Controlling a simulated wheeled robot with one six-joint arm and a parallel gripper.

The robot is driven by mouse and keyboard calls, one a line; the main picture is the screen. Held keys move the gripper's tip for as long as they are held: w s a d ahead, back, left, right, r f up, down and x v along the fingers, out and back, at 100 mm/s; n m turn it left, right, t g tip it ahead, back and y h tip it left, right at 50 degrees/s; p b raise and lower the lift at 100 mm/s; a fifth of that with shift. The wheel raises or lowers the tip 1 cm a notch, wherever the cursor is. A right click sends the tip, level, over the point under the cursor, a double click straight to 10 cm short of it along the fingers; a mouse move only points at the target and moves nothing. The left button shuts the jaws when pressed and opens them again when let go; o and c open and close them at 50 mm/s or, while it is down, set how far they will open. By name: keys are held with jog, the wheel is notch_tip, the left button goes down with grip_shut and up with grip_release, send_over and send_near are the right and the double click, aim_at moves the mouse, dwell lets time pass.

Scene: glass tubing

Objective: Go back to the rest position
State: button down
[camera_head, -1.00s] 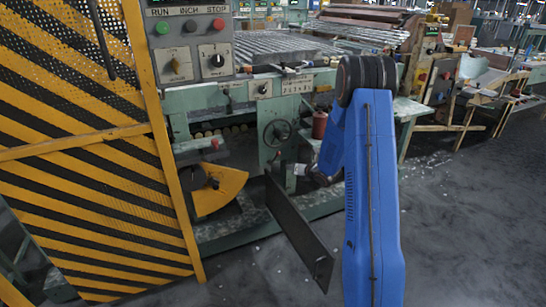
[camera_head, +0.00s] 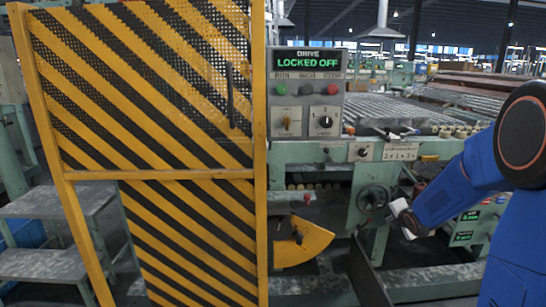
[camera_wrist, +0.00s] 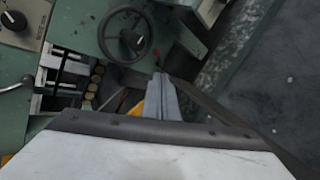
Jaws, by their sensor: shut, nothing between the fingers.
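My gripper (camera_wrist: 161,78) is shut and empty in the wrist view, its two grey fingers together. They point toward the green machine, near its dark handwheel (camera_wrist: 125,35). In the head view the white and dark end of my arm (camera_head: 406,217) is just right of the same handwheel (camera_head: 372,198); its fingertips are too small to make out there. My blue arm enters from the right edge, bent, with its end pointing left.
A yellow-and-black striped guard door (camera_head: 140,130) stands at the left. The control panel (camera_head: 308,90) reads "DRIVE LOCKED OFF". A yellow quarter disc (camera_head: 305,242) and a dark slanted plate (camera_head: 368,275) sit low at the machine. Grey steps (camera_head: 50,265) stand far left.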

jog(key=s+a+r+m+g, duration=0.1)
jog(key=s+a+r+m, duration=0.2)
jog(key=s+r+m, duration=0.45)
jog(key=s+a+m+g, duration=0.1)
jog(key=s+a+m, duration=0.3)
jog(key=s, duration=0.8)
jog(key=s+a+m+g+y, duration=0.1)
jog(key=s+a+m, duration=0.3)
jog(key=s, duration=0.9)
jog(key=s+a+r+m+g, duration=0.1)
jog(key=s+a+m+g, duration=0.2)
jog(key=s, duration=0.9)
jog(key=a+m, duration=0.1)
jog(key=m, duration=0.2)
jog(key=shift+s+a, duration=0.35)
jog(key=shift+s, duration=0.05)
jog(key=shift+w, duration=0.1)
